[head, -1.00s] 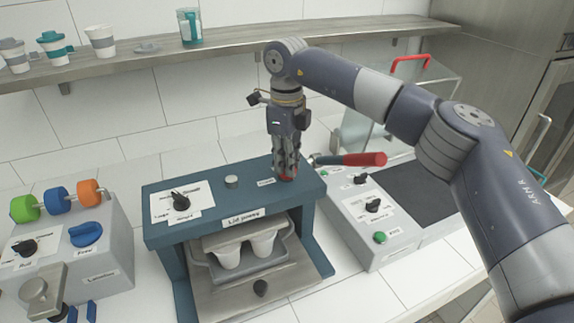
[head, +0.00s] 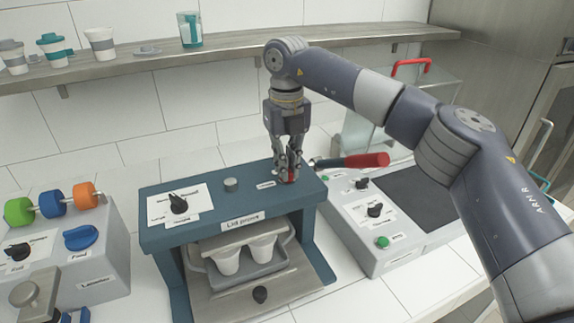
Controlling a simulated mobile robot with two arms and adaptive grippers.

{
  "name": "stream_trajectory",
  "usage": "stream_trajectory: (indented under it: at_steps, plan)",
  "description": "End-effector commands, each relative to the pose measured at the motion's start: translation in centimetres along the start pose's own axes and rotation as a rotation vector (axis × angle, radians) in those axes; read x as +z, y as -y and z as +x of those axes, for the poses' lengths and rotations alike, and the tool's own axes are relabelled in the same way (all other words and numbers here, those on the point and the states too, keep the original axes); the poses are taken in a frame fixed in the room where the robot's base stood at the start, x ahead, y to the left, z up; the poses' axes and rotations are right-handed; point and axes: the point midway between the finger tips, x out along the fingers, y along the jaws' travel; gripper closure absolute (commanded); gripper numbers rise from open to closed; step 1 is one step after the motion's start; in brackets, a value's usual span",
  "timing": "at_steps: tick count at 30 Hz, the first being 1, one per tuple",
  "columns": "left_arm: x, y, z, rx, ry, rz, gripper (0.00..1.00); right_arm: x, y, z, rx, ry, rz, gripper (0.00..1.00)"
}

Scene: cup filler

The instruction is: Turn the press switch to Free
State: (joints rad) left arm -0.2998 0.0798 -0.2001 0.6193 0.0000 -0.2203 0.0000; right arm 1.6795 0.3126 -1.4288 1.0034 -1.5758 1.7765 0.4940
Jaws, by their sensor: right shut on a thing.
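The lid press (head: 215,235) is a blue frame in the middle of the counter. A small red knob (head: 290,178) stands at the right end of its top, with a small white label beside it, too small to read. My right gripper (head: 289,176) points straight down over this knob and is shut on it, its fingers hiding most of the red. A black pointer knob (head: 178,204) sits on a white labelled plate at the left of the press top; nothing touches it. My left gripper is not in view.
A red-handled lever (head: 365,161) sticks out right of the press, close to the gripper. Two white cups (head: 228,262) stand in the press tray. A grey control box (head: 375,225) is at right, a labeller (head: 75,255) at left. A shelf (head: 110,68) runs behind.

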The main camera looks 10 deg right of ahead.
Motion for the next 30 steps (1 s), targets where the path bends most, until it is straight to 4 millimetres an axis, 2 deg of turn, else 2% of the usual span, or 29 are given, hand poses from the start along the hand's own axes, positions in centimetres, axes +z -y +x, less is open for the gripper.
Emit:
stream_trajectory:
  at_steps: [1,16,17,19,30]
  plan:
    - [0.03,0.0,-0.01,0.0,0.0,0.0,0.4,0.29,0.08,-0.58,0.001,0.016,0.013,1.0]
    - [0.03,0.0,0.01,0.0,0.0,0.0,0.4,0.3,0.11,-0.61,0.001,0.016,0.033,1.0]
    - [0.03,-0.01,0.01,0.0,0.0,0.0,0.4,0.3,0.11,-0.61,0.001,0.016,0.033,0.88]
    - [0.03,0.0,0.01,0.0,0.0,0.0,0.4,0.27,0.1,-0.59,0.002,0.014,0.032,0.72]
    - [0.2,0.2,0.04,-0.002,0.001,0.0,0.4,0.11,0.03,-0.37,0.0,0.006,0.028,0.7]
